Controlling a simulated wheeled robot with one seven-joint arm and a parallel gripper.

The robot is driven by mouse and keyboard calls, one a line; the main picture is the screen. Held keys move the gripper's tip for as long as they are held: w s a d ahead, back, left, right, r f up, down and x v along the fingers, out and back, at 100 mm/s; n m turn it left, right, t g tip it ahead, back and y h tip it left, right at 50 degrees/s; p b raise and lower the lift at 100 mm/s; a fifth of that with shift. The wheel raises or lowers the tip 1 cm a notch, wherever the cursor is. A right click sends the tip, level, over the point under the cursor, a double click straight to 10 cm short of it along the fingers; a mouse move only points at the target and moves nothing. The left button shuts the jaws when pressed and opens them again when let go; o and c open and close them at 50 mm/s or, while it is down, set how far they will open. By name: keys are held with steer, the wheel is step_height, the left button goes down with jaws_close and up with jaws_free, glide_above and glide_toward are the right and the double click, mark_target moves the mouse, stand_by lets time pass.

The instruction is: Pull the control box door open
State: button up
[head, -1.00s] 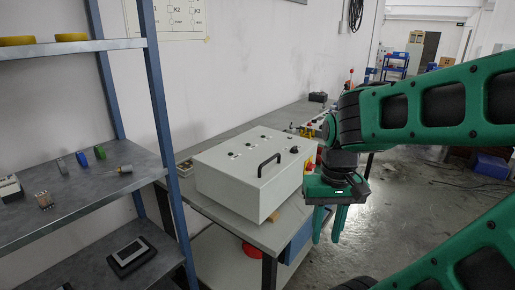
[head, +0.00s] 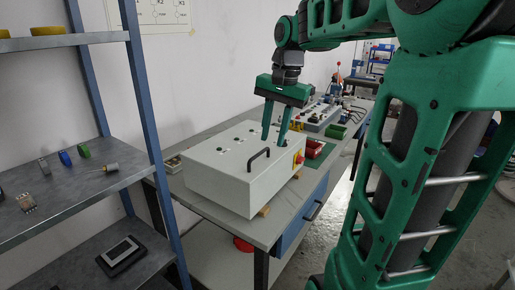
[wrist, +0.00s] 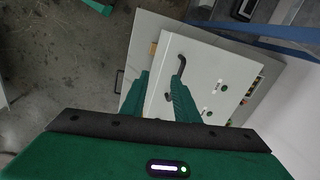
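The control box (head: 230,185) is a light grey box lying on the workbench, with a black handle (head: 258,159) on its lid near the front edge. Its door looks shut. In the wrist view the lid (wrist: 205,70) and the handle (wrist: 180,64) show beyond my fingers. My gripper (head: 274,140) points down over the far part of the box, behind the handle in the head view. Its two green fingers are apart with nothing between them. In the wrist view the right fingertip overlaps the handle's lower end in the picture; I cannot tell whether they touch.
A blue-framed shelf (head: 136,95) stands at the left with small parts on it. A red bin (head: 313,148) and a control panel (head: 318,115) sit farther back on the bench.

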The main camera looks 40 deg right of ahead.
step_height(320, 180, up, 3)
steer(key=m, duration=0.2)
glide_above(260, 154)
steer(key=s, duration=0.2)
steer(key=f, duration=0.3)
steer(key=w+f, duration=0.1)
steer(key=f, duration=0.2)
steer(key=w+f, duration=0.1)
steer(key=f, duration=0.3)
steer(key=shift+f, duration=0.1)
jaws_close()
